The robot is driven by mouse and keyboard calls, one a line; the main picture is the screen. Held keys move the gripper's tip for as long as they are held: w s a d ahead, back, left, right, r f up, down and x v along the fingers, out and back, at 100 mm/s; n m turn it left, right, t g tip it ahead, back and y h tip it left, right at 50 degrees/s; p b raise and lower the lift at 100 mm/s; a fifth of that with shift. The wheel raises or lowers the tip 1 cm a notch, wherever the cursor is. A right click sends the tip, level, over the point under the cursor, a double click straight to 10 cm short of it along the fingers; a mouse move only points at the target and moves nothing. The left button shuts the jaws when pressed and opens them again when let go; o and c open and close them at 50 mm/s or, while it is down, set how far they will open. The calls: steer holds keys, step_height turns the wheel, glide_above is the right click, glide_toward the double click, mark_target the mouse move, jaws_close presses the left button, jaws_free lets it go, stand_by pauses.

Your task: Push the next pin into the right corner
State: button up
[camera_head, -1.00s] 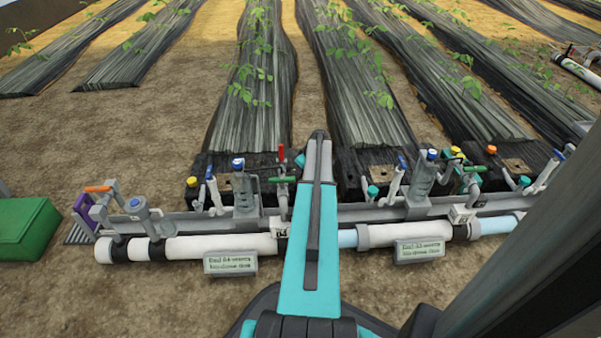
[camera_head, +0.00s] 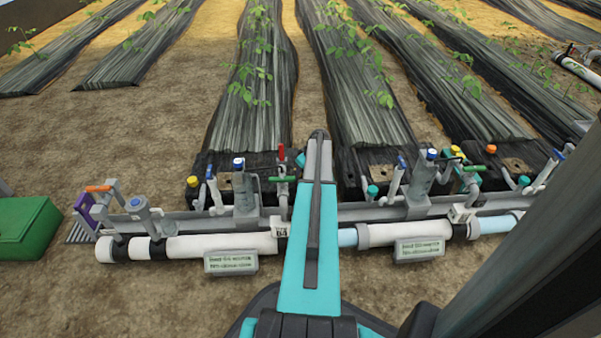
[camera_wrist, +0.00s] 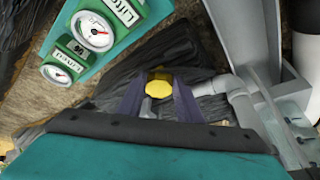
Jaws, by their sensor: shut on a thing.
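In the wrist view my gripper (camera_wrist: 159,98) has its two dark fingers closed on either side of a yellow-capped pin (camera_wrist: 159,82). The pin's lower part is hard to make out. Dark, creased sheet lies behind it. In the head view my own arm hides my fingers and the held pin. Black bed-end pieces with tan square plates (camera_head: 381,173) lie behind the pipe. A yellow cap (camera_head: 193,181) stands at the left corner of the left bed, and a teal cap (camera_head: 373,190) stands in front of the middle bed. I cannot tell which corner the held pin is over.
A teal block with two round gauges (camera_wrist: 93,30) is close by at upper left in the wrist view. A grey elbow pipe (camera_wrist: 235,88) is close on the right. A white pipe (camera_head: 215,246) with upright valves runs across the front. A green box (camera_head: 25,228) stands far left.

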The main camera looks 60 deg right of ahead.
steer(key=shift+f, duration=0.6)
steer(key=o, duration=1.1)
steer(key=shift+r, duration=0.1)
steer(key=shift+r+p, duration=2.4)
steer(key=shift+r, duration=1.55)
